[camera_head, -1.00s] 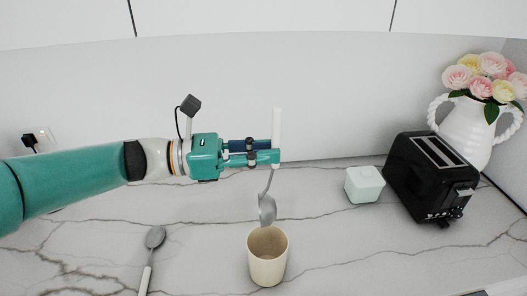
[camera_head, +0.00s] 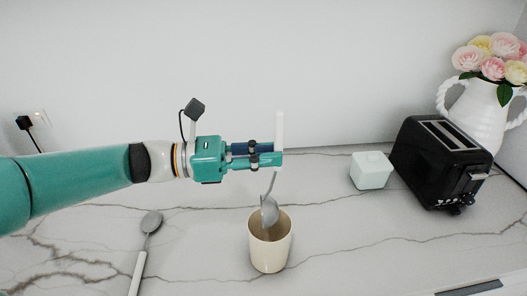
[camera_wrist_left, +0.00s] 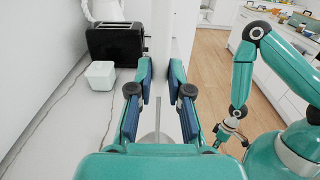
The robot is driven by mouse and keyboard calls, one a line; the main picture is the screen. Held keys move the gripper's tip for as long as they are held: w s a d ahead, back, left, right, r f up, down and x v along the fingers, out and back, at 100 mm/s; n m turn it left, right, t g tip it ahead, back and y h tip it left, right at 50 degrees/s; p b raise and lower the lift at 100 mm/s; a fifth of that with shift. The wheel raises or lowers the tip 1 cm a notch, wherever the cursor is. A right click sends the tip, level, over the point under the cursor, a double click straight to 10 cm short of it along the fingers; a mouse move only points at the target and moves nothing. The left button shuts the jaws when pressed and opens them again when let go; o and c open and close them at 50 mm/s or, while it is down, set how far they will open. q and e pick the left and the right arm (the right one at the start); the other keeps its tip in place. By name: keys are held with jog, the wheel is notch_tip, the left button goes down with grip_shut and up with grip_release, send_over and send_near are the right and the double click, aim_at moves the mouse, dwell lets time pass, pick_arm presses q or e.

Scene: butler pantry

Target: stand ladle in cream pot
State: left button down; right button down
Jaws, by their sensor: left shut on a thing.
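The ladle (camera_head: 269,211) has a white handle and a grey metal bowl. My left gripper (camera_head: 277,158) is shut on its handle and holds it nearly upright, bowl down. The handle also shows between the fingers in the left wrist view (camera_wrist_left: 160,70). The cream pot (camera_head: 270,252) stands upright on the marble counter below the gripper. The ladle's bowl overlaps the pot's mouth; I cannot tell how far it is inside. My right gripper (camera_wrist_left: 229,132) shows small in the left wrist view, away from the counter; its jaws are unclear.
A grey spoon with a white handle (camera_head: 138,272) lies on the counter left of the pot. A pale lidded box (camera_head: 371,172), a black toaster (camera_head: 440,165) and a white flower vase (camera_head: 478,115) stand at the right. The counter around the pot is clear.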

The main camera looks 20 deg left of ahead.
pick_arm(q)
jog(key=shift+f+b, duration=2.85)
jog(key=shift+f, duration=1.2)
jog(key=c, duration=1)
grip_release()
jog(key=v, duration=1.2)
